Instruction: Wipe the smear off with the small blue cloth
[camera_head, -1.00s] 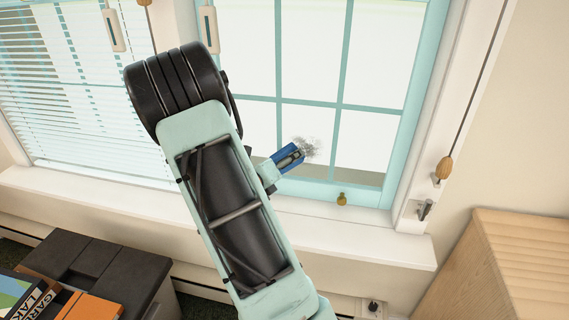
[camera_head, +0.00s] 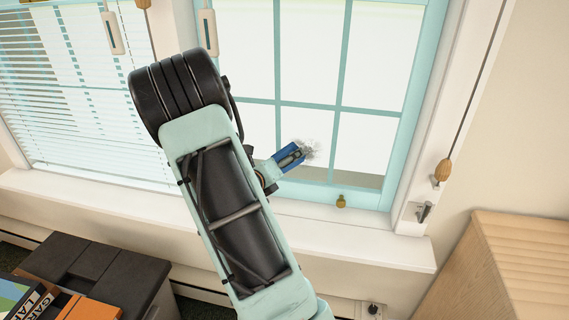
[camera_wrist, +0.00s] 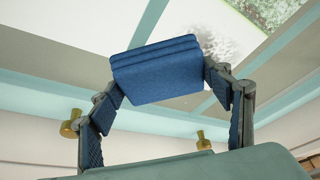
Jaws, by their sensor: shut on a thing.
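The small blue cloth (camera_wrist: 157,72) is a folded pad held between the two fingertips of my gripper (camera_wrist: 163,86) in the wrist view. My gripper also shows in the head view (camera_head: 287,159), beyond my forearm, with a blue edge of the cloth (camera_head: 291,149) at its tip. The grey, scribbled smear (camera_head: 312,151) is on a lower window pane, just right of the cloth's end. In the wrist view the smear (camera_wrist: 207,43) shows behind the cloth's upper right edge, partly hidden by it. Whether the cloth touches the glass I cannot tell.
The window has pale teal bars and a frame (camera_head: 408,120), with a brass knob (camera_head: 341,201) on its lower rail. A white sill (camera_head: 370,246) runs below. A cord with a wooden pull (camera_head: 443,170) hangs at right. Blinds (camera_head: 70,100) cover the left window.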

